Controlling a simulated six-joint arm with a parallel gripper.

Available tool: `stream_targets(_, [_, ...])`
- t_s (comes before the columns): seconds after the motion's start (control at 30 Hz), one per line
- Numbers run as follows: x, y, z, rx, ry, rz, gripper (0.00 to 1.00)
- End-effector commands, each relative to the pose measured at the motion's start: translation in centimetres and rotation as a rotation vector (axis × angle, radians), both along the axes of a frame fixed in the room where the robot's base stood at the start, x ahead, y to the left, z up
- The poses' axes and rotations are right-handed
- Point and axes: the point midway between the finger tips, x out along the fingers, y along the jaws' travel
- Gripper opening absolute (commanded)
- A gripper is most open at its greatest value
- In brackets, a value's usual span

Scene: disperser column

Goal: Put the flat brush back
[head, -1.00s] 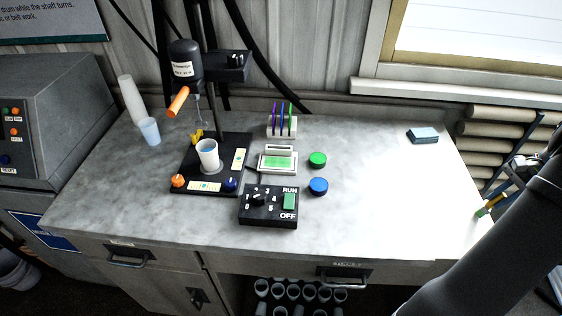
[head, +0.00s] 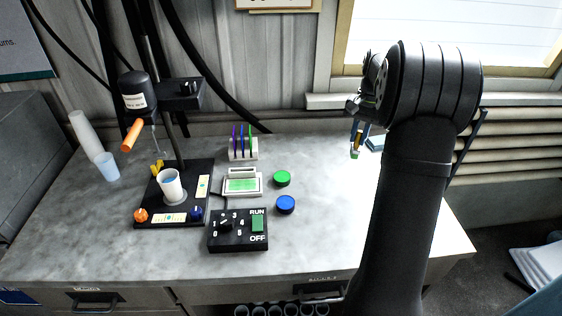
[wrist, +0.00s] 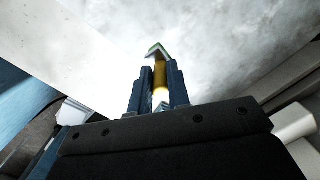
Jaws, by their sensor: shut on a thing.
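My gripper (head: 357,138) is raised over the right part of the bench, in front of the wall. It is shut on the flat brush (head: 355,154), which points down with a yellow part and a green end. In the wrist view the brush (wrist: 160,76) sits between the two dark blue fingers of my gripper (wrist: 158,68); its green tip extends beyond them. A small white rack (head: 243,154) with purple, blue and green upright pieces stands at the back middle of the bench, well left of my gripper.
The disperser stand (head: 145,222) with a white cup (head: 170,186) is at left. A control box (head: 238,231), a green-screened device (head: 243,184), a green disc (head: 282,178) and a blue disc (head: 285,204) lie mid-bench.

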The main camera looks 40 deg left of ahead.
Motion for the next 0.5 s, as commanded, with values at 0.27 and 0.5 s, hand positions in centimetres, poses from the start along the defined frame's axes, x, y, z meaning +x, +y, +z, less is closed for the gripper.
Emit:
stream_targets(0.27, [-4.8,8.4,2.5,-0.012,-0.069,0.152,0.00])
stream_targets(0.5, [-6.5,11.1,2.7,-0.015,-0.087,0.195,0.00])
